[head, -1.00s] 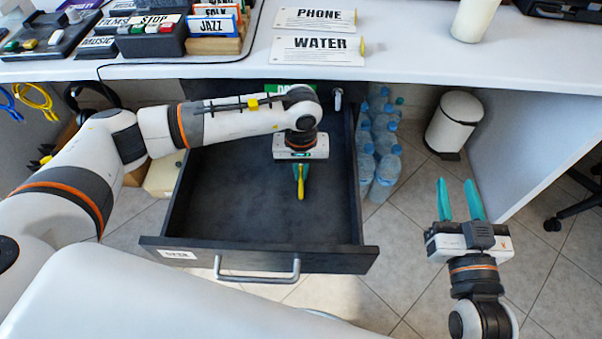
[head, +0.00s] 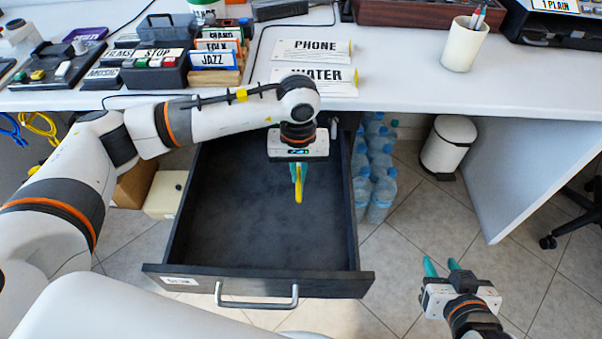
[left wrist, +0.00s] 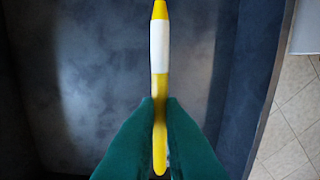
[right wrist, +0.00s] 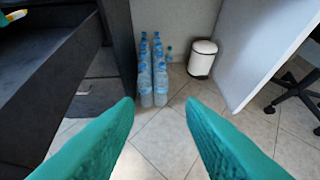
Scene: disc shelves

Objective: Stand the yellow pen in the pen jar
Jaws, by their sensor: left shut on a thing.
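The yellow pen (head: 299,188) is in my left gripper (head: 299,172), over the open drawer. In the left wrist view the pen (left wrist: 159,50) is yellow with a white band, and the green fingers of my left gripper (left wrist: 160,110) are shut on its lower part. The pen jar (head: 464,47) is a white cup standing on the desk at the upper right, with pens inside. My right gripper (head: 441,266) is open and empty, low at the right, beyond the drawer's right side.
The dark drawer (head: 250,273) is pulled out below the desk and looks empty. PHONE (head: 310,51) and WATER (head: 312,77) cards lie on the desk. Water bottles (head: 382,195) and a white bin (head: 447,145) stand on the floor. Desk space left of the jar is clear.

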